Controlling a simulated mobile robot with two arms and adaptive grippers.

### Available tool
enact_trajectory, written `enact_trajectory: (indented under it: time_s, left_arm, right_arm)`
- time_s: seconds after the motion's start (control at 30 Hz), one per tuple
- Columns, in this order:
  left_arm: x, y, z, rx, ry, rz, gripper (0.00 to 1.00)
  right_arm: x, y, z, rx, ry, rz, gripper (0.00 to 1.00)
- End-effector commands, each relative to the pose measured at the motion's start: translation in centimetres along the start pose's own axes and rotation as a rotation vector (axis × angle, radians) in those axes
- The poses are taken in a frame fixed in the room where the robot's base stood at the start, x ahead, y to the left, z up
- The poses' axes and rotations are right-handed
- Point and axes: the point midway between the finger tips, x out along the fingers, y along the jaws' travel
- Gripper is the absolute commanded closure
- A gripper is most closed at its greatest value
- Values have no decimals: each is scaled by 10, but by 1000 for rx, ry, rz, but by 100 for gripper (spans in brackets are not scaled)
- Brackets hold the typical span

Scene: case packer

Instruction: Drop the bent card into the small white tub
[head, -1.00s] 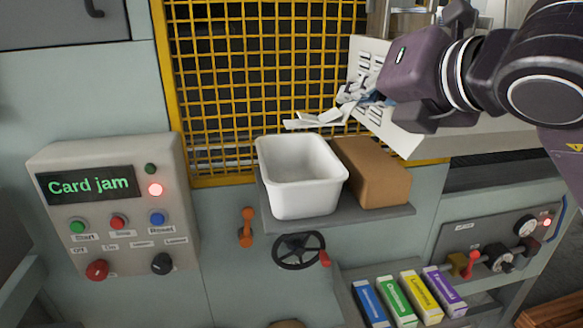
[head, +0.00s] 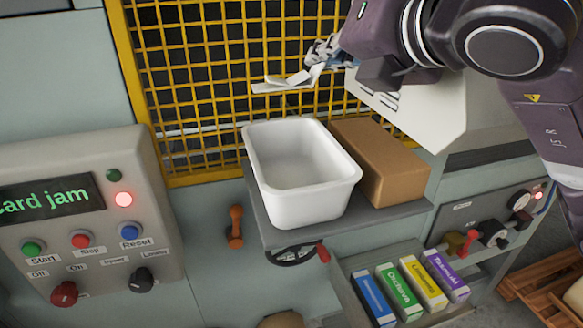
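The bent card (head: 287,82) is a white, folded piece. It sticks out to the left from the fingers of my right gripper (head: 322,54), which is shut on it. The fingers are small and partly hidden by the gripper's own body. The card is in the air in front of the yellow mesh, above the back edge of the small white tub in the picture. The small white tub (head: 312,205) stands upright and open on a grey shelf, and its visible inside looks empty. My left gripper is not in view.
A brown box (head: 388,165) stands right beside the tub on the grey shelf (head: 385,217). A white sloped housing (head: 425,115) is under my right arm. A control panel (head: 85,225) reads "Card jam" at left. Several coloured cartons (head: 398,290) lie below.

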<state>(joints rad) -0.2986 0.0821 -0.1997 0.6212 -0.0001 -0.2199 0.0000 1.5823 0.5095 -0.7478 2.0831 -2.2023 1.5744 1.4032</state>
Motion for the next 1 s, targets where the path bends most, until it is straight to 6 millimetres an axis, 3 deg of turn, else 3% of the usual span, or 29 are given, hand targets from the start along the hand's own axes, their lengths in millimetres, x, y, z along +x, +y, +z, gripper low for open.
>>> enact_trajectory:
  time_s: [0.33,0.77,1.0]
  left_arm:
    - [9,7,7,-2,-9,7,100]
    - [10,4,4,-1,-4,4,100]
    - [10,2,2,0,-1,2,100]
  right_arm:
    - [13,-21,-32,0,2,0,100]
    - [16,-25,-39,1,0,0,100]
    - [16,-25,-39,0,1,0,75]
